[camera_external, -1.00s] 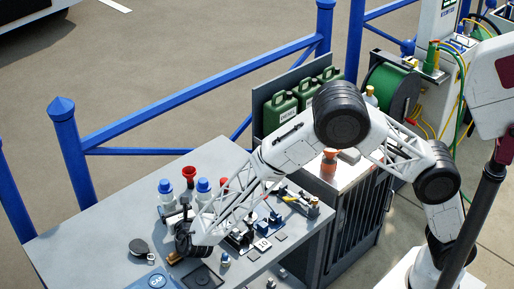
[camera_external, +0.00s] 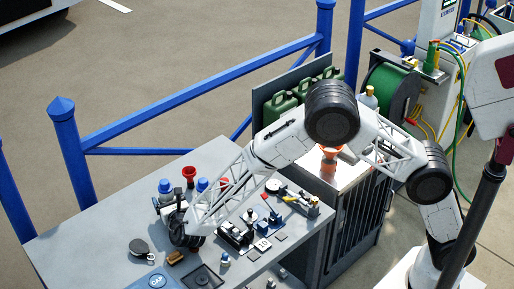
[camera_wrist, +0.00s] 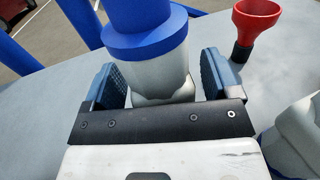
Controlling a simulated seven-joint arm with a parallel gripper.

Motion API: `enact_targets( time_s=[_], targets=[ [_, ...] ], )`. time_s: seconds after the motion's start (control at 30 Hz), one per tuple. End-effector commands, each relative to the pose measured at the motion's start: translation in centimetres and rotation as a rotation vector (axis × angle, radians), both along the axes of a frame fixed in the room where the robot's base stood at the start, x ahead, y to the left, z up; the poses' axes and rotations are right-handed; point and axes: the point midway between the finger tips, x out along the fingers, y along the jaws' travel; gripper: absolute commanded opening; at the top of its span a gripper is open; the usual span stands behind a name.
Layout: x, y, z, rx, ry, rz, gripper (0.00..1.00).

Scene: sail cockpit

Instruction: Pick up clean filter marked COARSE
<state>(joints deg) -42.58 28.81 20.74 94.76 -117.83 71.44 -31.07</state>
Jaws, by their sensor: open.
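A pale translucent container with a blue cap (camera_wrist: 146,45) stands upright between my gripper's fingers in the wrist view. My gripper (camera_wrist: 162,72) is open, with one blue-grey padded finger on each side and a visible gap to the right one. In the external view my gripper (camera_external: 180,226) is low over the grey table, in front of the blue-capped container (camera_external: 165,187) on the left. A second blue-capped container (camera_external: 202,184) is partly behind my arm. No COARSE marking is readable, so I cannot tell which container bears it.
A red funnel (camera_wrist: 256,18) stands right of the container; another pale container (camera_wrist: 298,135) is at the right edge. A brown block (camera_external: 175,258), a dark round item (camera_external: 138,246) and a black tray (camera_external: 202,277) lie on the table (camera_external: 95,225). Small parts crowd its right side.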

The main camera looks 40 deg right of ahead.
Motion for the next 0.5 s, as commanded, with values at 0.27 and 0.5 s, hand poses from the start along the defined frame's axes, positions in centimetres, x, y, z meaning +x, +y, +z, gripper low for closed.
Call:
enact_targets(
  time_s=[0.27,0.5],
  targets=[
    [-0.02,0.01,0.01,0.000,0.000,0.000,0.82],
    [-0.03,0.02,0.02,0.000,0.000,0.000,0.78]
  ],
)
